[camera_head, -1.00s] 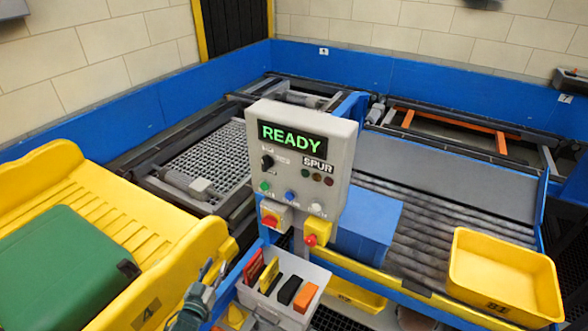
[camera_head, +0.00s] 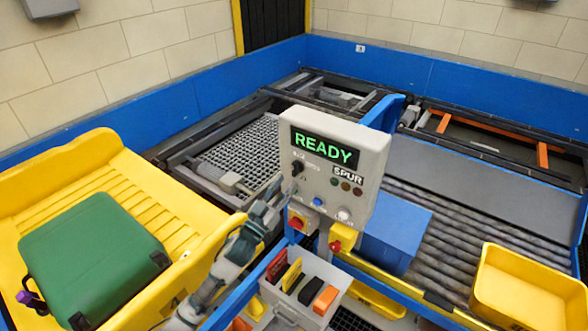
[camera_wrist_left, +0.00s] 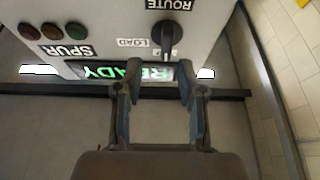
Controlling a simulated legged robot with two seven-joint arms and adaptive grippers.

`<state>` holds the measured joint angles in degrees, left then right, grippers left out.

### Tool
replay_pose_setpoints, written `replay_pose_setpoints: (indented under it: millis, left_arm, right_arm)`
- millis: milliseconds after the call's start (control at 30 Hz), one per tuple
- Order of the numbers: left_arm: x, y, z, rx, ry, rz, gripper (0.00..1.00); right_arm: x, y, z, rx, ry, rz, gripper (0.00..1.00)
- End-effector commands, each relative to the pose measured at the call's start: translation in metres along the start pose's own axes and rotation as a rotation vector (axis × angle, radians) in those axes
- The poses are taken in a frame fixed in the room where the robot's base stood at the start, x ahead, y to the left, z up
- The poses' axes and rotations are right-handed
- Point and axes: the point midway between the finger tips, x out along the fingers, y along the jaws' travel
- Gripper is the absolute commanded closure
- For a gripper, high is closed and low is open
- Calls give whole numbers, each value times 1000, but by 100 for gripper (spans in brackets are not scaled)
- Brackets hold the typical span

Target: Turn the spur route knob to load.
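The spur control panel (camera_head: 335,155) is a grey box with a green READY screen (camera_head: 324,147). The black route knob (camera_head: 297,168) is at the left of the panel's face, below the screen. In the left wrist view the panel appears upside down, with the knob (camera_wrist_left: 168,38) between the ROUTE and LOAD labels; its handle looks roughly vertical there. My left gripper (camera_head: 276,188) is just left of the panel, near the knob. In the left wrist view its fingers (camera_wrist_left: 156,68) are open and empty, over the screen and apart from the knob. My right gripper is not in view.
Below the knob are small buttons and yellow-backed red switches (camera_head: 342,238). A grey bin (camera_head: 300,290) of coloured tags stands under the panel. A yellow tray with a green case (camera_head: 92,262) is at left. A blue box (camera_head: 395,232) and yellow tray (camera_head: 530,290) are at right.

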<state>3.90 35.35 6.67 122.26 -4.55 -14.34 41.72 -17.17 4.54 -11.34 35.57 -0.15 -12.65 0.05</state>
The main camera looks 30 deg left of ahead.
Motion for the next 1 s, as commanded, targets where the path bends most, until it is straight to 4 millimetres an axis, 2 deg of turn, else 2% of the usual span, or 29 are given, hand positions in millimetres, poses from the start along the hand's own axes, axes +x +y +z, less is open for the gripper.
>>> replay_pose_setpoints:
  millis: [100, 300, 667, 800, 833, 1000]
  left_arm:
    - [24, -1, -2, 2, 1, -1, 60]
    - [46, -1, 0, 1, 0, -1, 60]
    - [50, 4, 0, 4, -1, 1, 60]
    - [50, 2, 0, 3, -1, 0, 95]
    - [50, 2, 0, 2, -1, 1, 100]
    - [50, 1, 1, 0, -1, 2, 100]
  right_arm:
    - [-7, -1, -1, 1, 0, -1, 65]
    - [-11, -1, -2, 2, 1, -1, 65]
    - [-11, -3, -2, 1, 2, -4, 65]
    - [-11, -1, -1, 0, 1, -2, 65]
    - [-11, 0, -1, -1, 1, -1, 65]
    - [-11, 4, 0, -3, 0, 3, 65]
